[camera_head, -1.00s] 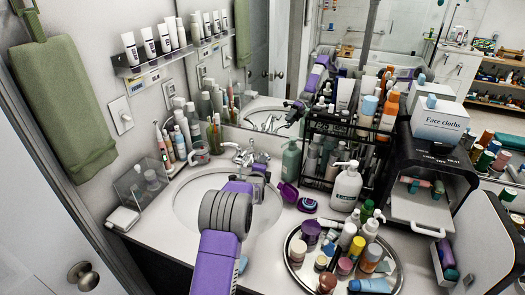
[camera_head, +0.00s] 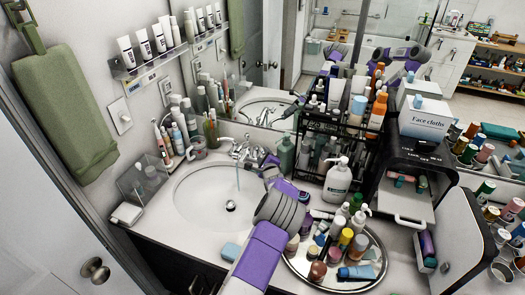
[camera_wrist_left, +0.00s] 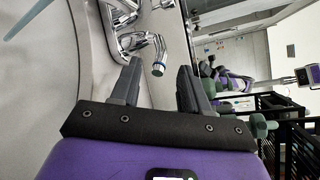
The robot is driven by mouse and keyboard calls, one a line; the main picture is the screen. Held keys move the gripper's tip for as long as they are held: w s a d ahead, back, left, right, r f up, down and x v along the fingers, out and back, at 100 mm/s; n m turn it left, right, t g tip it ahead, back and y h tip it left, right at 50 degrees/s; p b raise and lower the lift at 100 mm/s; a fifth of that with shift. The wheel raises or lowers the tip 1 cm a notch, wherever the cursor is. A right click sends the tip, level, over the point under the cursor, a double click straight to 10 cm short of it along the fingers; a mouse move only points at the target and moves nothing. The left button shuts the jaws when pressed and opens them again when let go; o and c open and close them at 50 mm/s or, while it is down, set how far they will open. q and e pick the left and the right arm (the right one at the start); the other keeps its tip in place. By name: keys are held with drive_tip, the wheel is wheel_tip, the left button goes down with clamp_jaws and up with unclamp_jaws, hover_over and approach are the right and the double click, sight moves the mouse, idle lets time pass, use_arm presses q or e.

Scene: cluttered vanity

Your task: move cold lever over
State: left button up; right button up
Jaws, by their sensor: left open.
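The chrome faucet (camera_head: 241,150) stands behind the white basin (camera_head: 190,205), and a thin bluish stream (camera_head: 238,180) falls from it toward the drain. The cold lever (camera_wrist_left: 158,68), a chrome handle with a blue ring at its end, shows in the left wrist view just beyond the gap between my fingers. My left gripper (camera_head: 268,162) is at the right side of the faucet; in the wrist view its two dark fingers (camera_wrist_left: 160,78) are apart with nothing held between them. Whether a finger touches the lever I cannot tell. My right gripper is not in view.
A black wire rack (camera_head: 318,150) of bottles stands right of the faucet. A white pump bottle (camera_head: 337,182) and a round tray (camera_head: 300,265) of small bottles are close right of my arm. A cup (camera_head: 197,148) and tubes stand left of the faucet. The basin is clear.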

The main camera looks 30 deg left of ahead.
sight(263, 153)
use_arm(q)
drive_tip(key=shift+x, duration=2.9)
clamp_jaws()
